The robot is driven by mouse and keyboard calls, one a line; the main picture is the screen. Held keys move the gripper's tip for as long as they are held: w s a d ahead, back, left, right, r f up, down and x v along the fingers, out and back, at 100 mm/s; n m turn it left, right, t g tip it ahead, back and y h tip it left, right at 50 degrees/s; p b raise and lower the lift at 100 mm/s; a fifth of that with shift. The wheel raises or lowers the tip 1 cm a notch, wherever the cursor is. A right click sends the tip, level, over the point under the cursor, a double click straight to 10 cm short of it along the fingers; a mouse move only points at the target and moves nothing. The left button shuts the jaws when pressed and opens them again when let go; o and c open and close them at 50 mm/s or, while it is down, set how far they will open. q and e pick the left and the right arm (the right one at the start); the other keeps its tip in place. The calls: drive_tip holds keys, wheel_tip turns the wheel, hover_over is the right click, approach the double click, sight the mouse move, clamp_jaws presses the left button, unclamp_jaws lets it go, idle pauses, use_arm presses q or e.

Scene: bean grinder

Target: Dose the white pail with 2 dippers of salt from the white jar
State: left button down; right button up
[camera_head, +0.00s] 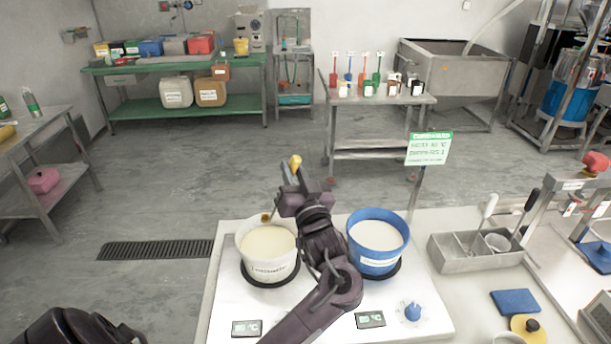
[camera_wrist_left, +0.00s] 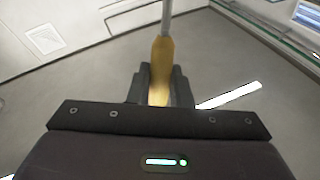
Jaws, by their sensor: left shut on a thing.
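The white pail (camera_head: 268,268) stands on a dark ring on the near table, with a cream-coloured mass inside and a label in front. My left gripper (camera_head: 292,178) is raised behind and above the gap between the pails, shut on a yellow handle (camera_head: 295,161). In the left wrist view the handle (camera_wrist_left: 161,68) sits between the fingers, with a grey shaft running up out of frame; its far end is hidden. A small brown-yellow bit (camera_head: 265,217) shows at the pail's back rim. I cannot tell which jar is the white salt jar. My right gripper is not in view.
A blue pail (camera_head: 377,261) with white contents stands right of my forearm. A grey tray (camera_head: 455,260) holds tools and a cup. A green-topped sign (camera_head: 430,148) rises behind the table. A far trolley (camera_head: 376,99) carries small labelled jars and coloured scoops. The floor between is clear.

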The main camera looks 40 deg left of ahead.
use_arm(q)
drive_tip(key=s+a+r+n+g+h+p, duration=0.1)
drive_tip(key=a+r+n+g+h, duration=0.1)
drive_tip(key=a, duration=0.3)
drive_tip(key=shift+s+a+r+n+p, duration=0.35)
drive_tip(key=shift+a+n, duration=0.05)
drive_tip(key=shift+n, duration=0.4)
